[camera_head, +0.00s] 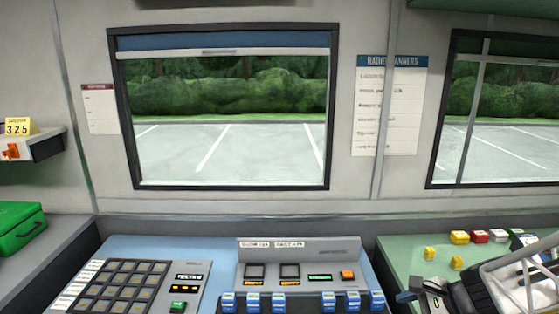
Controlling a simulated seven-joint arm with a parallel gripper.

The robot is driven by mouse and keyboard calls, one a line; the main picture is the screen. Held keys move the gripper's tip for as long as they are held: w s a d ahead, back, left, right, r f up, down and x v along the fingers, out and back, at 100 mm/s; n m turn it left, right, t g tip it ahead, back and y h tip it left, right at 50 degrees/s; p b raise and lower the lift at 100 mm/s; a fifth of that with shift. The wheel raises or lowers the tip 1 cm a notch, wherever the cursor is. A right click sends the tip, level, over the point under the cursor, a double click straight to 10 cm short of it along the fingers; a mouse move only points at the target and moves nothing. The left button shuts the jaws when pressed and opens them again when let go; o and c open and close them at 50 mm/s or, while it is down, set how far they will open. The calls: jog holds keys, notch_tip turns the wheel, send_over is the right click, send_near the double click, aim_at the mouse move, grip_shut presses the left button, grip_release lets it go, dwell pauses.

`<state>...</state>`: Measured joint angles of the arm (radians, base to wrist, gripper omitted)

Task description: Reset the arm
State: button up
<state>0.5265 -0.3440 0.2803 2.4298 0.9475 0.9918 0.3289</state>
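A dark, ribbed shape with pale grey bars (490,292) enters at the lower right corner. It looks like part of my arm, with what may be my gripper (420,296) at its left end, over the left front of the green worktop (395,262). A dark blue tip and a pale piece show there. The frame cuts off the rest. I cannot tell whether the gripper is open or shut, or whether it holds anything.
A console with a keypad (120,286) and a row of blue-labelled modules (327,301) fills the front middle. Small yellow, red and white blocks (479,237) stand on the green worktop. A green case (20,228) and a shelf (35,146) are at left.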

jog(key=s+a+r+n+g+h, duration=0.2)
jog(key=s+a+r+n+h, duration=0.5)
jog(key=n, duration=0.9)
jog(key=shift+s+a+r+n, duration=0.4)
jog(key=shift+s+a+r, duration=0.55)
jog(key=shift+s+r, duration=0.65)
jog(key=shift+s+f, duration=0.1)
jog(key=shift+f, duration=0.1)
